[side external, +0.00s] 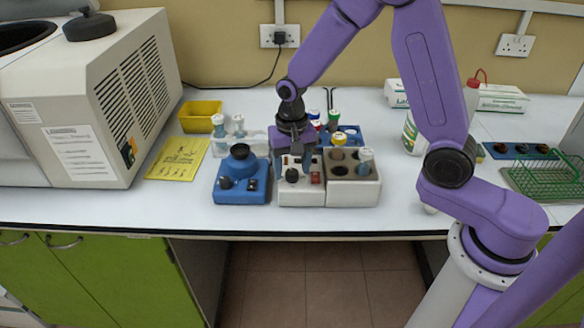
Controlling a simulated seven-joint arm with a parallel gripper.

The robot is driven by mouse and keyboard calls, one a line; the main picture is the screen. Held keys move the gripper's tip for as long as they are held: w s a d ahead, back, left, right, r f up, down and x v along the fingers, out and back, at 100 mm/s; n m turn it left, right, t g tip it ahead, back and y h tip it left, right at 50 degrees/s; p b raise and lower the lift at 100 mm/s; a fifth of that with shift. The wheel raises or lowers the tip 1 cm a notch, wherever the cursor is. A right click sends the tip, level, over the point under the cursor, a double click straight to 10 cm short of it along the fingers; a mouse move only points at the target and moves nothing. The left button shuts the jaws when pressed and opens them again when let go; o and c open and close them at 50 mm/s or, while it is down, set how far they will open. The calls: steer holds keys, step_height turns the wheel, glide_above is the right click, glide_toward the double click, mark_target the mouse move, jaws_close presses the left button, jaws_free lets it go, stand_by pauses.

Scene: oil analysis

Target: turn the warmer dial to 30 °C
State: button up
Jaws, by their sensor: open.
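The warmer (339,194) is a beige unit on the bench. Its left part has a black dial (292,175) and a red switch (316,177); its right part has round wells, some holding capped tubes. My gripper (294,163) points down over the left part, with its fingers close to the dial. It is open. I cannot tell whether the fingers touch the dial or stand around it. The dial's markings and its setting are too small to read.
A blue mixer (241,178) with knobs stands close left of the warmer. A tube with a pale blue cap (365,156) rises from the right wells. A blue rack (350,134) of capped tubes is behind. The bench front edge is just ahead of the warmer.

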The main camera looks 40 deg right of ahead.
steer(key=shift+f, duration=0.4)
steer(key=c, duration=1)
steer(key=shift+c, duration=0.2)
steer(key=shift+n, duration=0.3)
steer(key=n, duration=0.4)
steer(key=shift+n, duration=2.6)
